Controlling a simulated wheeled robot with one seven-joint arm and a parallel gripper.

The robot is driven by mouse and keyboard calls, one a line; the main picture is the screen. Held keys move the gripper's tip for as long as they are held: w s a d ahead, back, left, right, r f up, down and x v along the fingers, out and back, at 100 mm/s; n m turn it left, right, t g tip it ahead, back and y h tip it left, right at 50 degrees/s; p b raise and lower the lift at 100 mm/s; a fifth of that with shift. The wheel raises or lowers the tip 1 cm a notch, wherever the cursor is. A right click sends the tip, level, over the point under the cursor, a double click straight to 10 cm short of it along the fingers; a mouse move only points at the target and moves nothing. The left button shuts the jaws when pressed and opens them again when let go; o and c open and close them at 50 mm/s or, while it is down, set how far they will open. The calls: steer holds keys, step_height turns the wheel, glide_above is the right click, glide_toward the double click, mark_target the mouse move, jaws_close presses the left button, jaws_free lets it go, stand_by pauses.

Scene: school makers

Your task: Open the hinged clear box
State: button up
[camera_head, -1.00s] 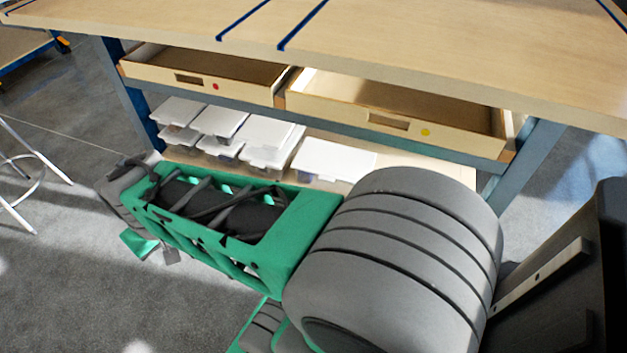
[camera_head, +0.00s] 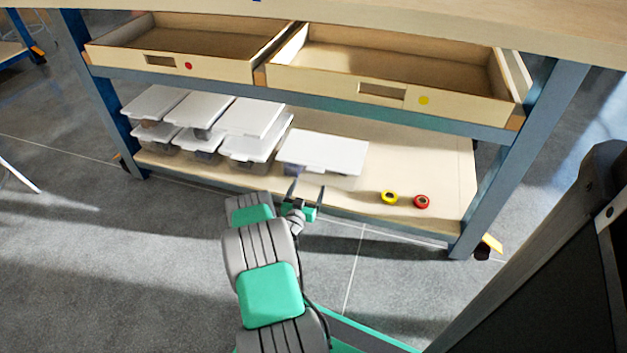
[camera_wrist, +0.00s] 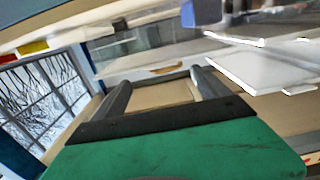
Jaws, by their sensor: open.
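Several clear boxes with white lids stand on the lower shelf of the workbench in the head view. One box (camera_head: 322,152) stands by itself at the right of the group, its lid lying closed on top. The others, such as this front box (camera_head: 254,147), are grouped to its left, some of them stacked. My gripper (camera_head: 306,188) is open and empty just in front of the lone box, at the shelf's front edge. In the wrist view the two fingers of my gripper (camera_wrist: 158,85) are apart with nothing between them. A white lid (camera_wrist: 265,68) shows ahead at the upper right there.
The lower shelf (camera_head: 400,160) is bare at the right, apart from a yellow tape roll (camera_head: 389,197) and a red one (camera_head: 421,202). Two open drawers, left (camera_head: 190,62) and right (camera_head: 390,85), jut out above the shelf. The floor in front is clear.

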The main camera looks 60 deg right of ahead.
steer(key=w+d+b, duration=0.1)
steer(key=d+b, duration=0.1)
steer(key=d, duration=0.5)
steer(key=shift+w+d+b, duration=0.15)
steer(key=shift+d+b, duration=0.05)
steer(key=shift+b, duration=0.1)
steer(key=shift+r, duration=0.1)
steer(key=shift+c, duration=0.3)
jaws_close()
